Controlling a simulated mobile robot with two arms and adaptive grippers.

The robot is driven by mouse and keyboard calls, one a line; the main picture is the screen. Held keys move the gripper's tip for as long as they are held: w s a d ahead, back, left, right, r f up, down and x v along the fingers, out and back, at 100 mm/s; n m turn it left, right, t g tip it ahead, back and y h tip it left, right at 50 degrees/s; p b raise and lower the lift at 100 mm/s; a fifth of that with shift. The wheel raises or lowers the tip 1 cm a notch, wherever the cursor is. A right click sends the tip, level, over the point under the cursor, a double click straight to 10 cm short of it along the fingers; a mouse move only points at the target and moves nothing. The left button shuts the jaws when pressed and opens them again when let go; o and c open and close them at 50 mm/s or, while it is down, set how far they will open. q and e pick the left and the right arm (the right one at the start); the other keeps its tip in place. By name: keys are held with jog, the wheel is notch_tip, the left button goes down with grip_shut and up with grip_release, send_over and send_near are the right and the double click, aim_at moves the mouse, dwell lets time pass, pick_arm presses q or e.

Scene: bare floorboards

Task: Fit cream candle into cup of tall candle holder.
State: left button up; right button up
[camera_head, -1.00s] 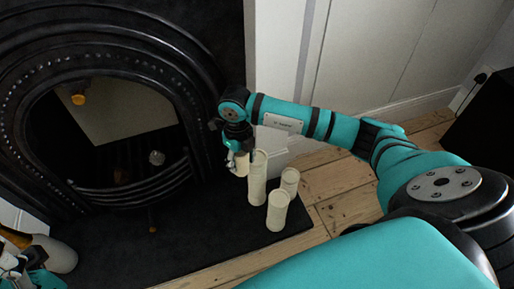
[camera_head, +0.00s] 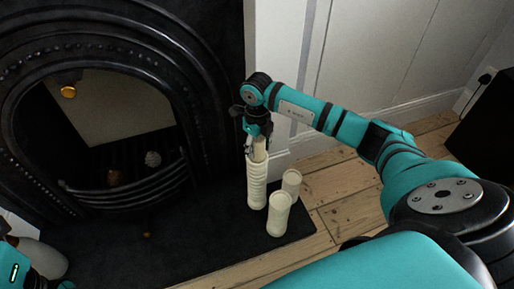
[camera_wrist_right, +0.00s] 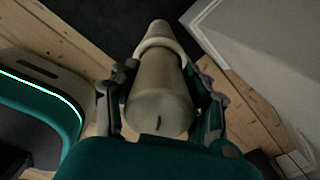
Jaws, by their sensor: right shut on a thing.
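The cream candle (camera_head: 260,148) is held upright above the tall candle holder (camera_head: 257,186), a ribbed cream column on the dark hearth. My right gripper (camera_head: 257,143) is shut on the candle. In the right wrist view, the candle (camera_wrist_right: 160,105) lies between the two fingers, its wick end toward the camera, and the holder's pale rim (camera_wrist_right: 159,44) shows around or just behind its far end. I cannot tell whether the candle's lower end is inside the cup. Part of my left arm shows at the lower left; its gripper does not.
Two shorter cream holders stand right of the tall one, one in front (camera_head: 279,214) and one behind (camera_head: 291,184). The black fireplace (camera_head: 200,80) rises at left, and a white wall panel (camera_head: 360,60) is close behind. The hearth (camera_head: 190,235) is clear in front.

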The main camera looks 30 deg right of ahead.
jog(key=shift+f, duration=0.1)
jog(key=o, duration=1.3)
